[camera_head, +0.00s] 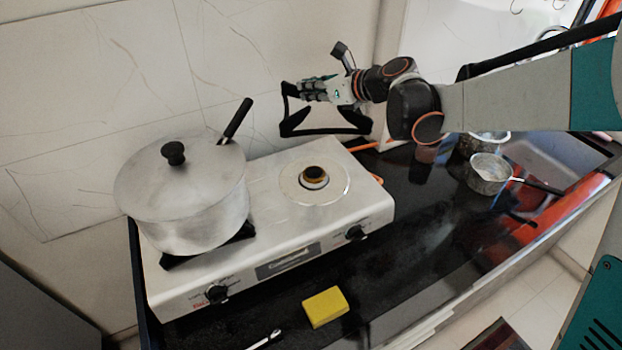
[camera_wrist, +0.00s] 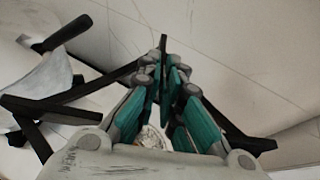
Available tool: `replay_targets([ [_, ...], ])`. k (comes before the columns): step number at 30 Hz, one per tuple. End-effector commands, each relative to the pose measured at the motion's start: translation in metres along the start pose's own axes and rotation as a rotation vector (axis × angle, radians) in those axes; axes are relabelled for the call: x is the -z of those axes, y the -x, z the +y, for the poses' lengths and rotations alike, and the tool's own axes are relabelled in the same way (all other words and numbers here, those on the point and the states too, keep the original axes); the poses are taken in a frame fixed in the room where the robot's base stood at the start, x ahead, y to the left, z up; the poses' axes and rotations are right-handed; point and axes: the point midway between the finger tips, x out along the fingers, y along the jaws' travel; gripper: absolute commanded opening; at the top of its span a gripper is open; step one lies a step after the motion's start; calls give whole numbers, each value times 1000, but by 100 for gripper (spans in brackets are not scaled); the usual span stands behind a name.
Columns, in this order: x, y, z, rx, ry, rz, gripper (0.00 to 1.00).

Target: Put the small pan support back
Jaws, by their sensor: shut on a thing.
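A black pan support (camera_head: 327,130) is held in the air above the back right part of the stove, near the tiled wall. My gripper (camera_head: 305,88) is shut on an upright arm of it. In the wrist view the black support (camera_wrist: 45,108) spreads out on both sides of my gripper (camera_wrist: 164,85), with one thin bar between the fingers. The white two-burner stove (camera_head: 270,215) has a bare right burner (camera_head: 314,177) with no support around it. A large lidded pot (camera_head: 185,195) stands on a black support (camera_head: 180,262) on the left burner.
A small saucepan (camera_head: 488,174) stands on the dark counter at the right, near the sink. A yellow sponge (camera_head: 326,307) and a white-ended utensil (camera_head: 264,340) lie in front. The counter right of the stove is mostly clear.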

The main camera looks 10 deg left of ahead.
Motion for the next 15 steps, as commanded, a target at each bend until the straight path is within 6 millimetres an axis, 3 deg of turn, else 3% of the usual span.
replay_targets([
  [3, -10, -3, 12, -18, 7, -1, 0],
  [7, -5, -9, 17, -25, 10, 0, 0],
  [15, 50, -31, 17, -25, 10, -1, 0],
])
